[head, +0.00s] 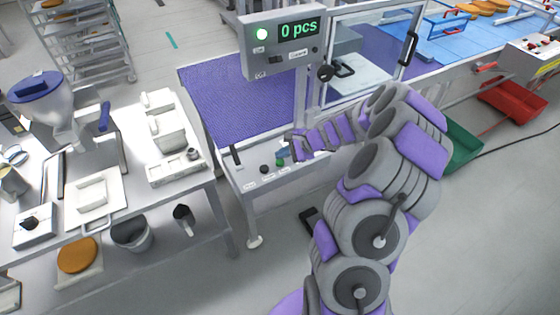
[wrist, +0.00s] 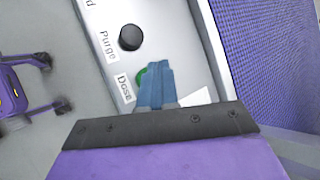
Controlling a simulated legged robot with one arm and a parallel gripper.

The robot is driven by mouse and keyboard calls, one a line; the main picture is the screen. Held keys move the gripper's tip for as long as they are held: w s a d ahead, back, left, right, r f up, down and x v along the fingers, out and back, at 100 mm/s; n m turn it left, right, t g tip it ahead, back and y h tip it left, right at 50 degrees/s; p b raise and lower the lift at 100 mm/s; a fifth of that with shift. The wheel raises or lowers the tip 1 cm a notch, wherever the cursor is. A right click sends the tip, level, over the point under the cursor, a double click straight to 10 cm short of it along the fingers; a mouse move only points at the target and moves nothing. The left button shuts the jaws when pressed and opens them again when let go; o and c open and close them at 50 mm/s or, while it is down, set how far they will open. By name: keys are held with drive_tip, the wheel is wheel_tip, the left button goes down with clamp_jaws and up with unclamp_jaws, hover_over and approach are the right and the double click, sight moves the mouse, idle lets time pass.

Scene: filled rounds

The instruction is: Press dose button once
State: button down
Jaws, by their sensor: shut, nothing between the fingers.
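The green dose button (wrist: 141,77) sits on a pale control panel in the wrist view, beside a label reading "Dose". It also shows in the head view (head: 280,162), on the sloped front panel of the machine. My gripper (wrist: 158,70) is shut and empty. Its blue fingers lie over part of the button and hide its right side. I cannot tell whether the fingertips touch it. In the head view my gripper (head: 292,146) is just above the panel, close to the button.
A black purge knob (wrist: 130,37) is on the same panel. A display box (head: 283,42) reads "0 pcs" with a lit green lamp. A purple belt (head: 240,100) lies behind the panel. A side table (head: 140,205) with a hopper stands at left.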

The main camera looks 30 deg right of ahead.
sight(283, 162)
drive_tip(key=shift+f, duration=0.1)
drive_tip(key=shift+f, duration=0.25)
drive_tip(key=shift+f, duration=0.55)
idle(0.8)
drive_tip(key=shift+r, duration=0.15)
drive_tip(key=shift+r+p, duration=0.7)
drive_tip(key=shift+r, duration=0.15)
wheel_tip(283, 162, up, 5)
drive_tip(key=p, duration=0.4)
idle(0.9)
